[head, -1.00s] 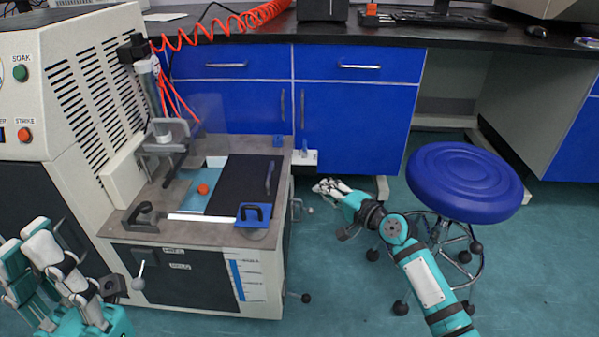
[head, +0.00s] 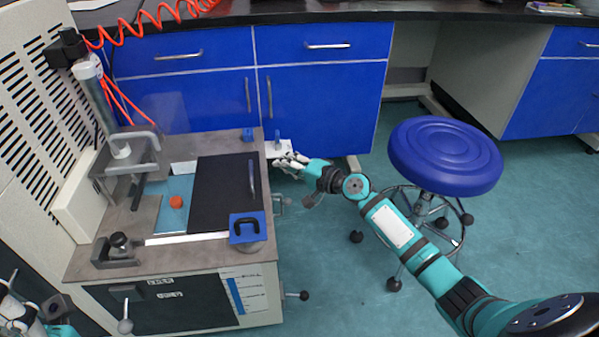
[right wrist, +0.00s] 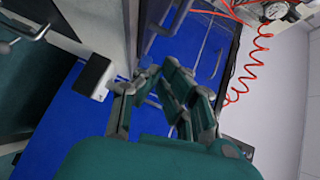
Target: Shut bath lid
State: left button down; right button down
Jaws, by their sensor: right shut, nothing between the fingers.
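The bath sits in the top of the grey bench unit. Its black lid (head: 222,195), with a bar handle (head: 252,178) near its right edge, covers the right part. Blue water (head: 160,208) shows uncovered to the left, with an orange-red object (head: 176,202) in it. My right gripper (head: 282,162) is shut and empty, just right of the unit's back right corner, apart from the lid handle. Its closed fingers also show in the right wrist view (right wrist: 165,85). My left gripper (head: 12,305) is cut off at the lower left edge; its fingers are unclear.
A blue block with a black handle (head: 247,228) is at the unit's front right corner. A clamp post (head: 105,105) stands at the left. Blue cabinets (head: 320,110) are behind, and a blue stool (head: 445,155) is right of my right arm. Knobs stick out from the unit's right side.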

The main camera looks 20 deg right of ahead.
aim_at(234, 180)
jog(key=a, duration=0.1)
jog(key=w+a, duration=0.1)
jog(key=a, duration=0.1)
jog(key=w+a+f, duration=0.1)
jog(key=shift+w+a, duration=0.1)
jog(key=shift+a, duration=0.1)
jog(key=a, duration=0.2)
jog(key=w+a+p, duration=0.1)
jog(key=a, duration=0.2)
jog(key=w+a+p, duration=0.1)
jog(key=a, duration=0.2)
jog(key=shift+w+a, duration=0.2)
jog(key=shift+a, duration=0.15)
